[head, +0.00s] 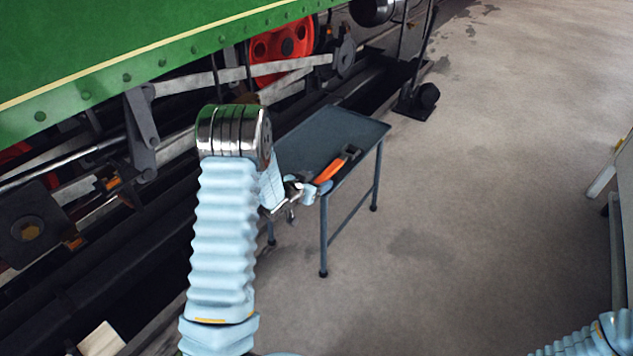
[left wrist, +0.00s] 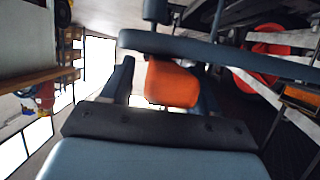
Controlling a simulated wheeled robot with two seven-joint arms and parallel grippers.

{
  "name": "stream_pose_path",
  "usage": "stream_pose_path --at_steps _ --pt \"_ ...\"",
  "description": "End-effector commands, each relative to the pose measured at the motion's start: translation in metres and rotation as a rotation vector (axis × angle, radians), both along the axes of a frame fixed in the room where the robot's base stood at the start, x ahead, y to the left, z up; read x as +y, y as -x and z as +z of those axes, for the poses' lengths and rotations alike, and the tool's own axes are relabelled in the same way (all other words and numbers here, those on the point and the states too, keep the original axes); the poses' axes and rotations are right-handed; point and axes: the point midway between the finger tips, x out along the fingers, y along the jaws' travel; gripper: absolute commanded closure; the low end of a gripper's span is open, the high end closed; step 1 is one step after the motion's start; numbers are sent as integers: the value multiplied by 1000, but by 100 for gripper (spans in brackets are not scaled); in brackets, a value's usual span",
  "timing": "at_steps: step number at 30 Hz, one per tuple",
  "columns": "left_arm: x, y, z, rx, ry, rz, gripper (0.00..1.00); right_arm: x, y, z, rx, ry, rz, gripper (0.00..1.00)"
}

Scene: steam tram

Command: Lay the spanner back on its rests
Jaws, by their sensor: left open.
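The spanner (head: 330,172) has an orange grip and a dark head. It lies at the near right edge of a small dark grey-blue table. My left gripper (head: 310,189) is at that edge, right by the spanner's near end. In the left wrist view the orange grip (left wrist: 172,83) shows between the two open fingers of my left gripper (left wrist: 165,88); whether either finger touches it I cannot tell. The spanner's far part is hidden there behind the table's edge. I cannot make out separate rests. My right gripper is outside the view.
The table (head: 300,136) stands on thin legs beside the green steam tram (head: 150,50), with its rods and red wheel (head: 282,40). The concrete floor (head: 480,190) to the right is clear. A dark lever stand (head: 418,97) is behind the table.

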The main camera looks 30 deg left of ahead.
Motion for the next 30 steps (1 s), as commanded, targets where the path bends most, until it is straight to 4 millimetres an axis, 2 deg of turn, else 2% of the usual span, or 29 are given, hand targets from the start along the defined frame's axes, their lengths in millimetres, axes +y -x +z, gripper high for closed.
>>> stream_pose_path --at_steps 5,7,15,21,27,29,30 --pt "0 0 12 0 -1 -1 40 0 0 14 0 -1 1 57" --pt "2 13 12 1 1 3 40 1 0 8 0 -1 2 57" --pt "7 73 37 -1 2 4 40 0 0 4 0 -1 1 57" --pt "9 102 49 -1 1 4 40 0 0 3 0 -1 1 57" --pt "9 111 52 0 1 2 40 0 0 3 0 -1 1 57" --pt "5 111 47 14 7 0 40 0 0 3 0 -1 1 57" --pt "-1 111 38 39 20 2 40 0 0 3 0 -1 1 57"
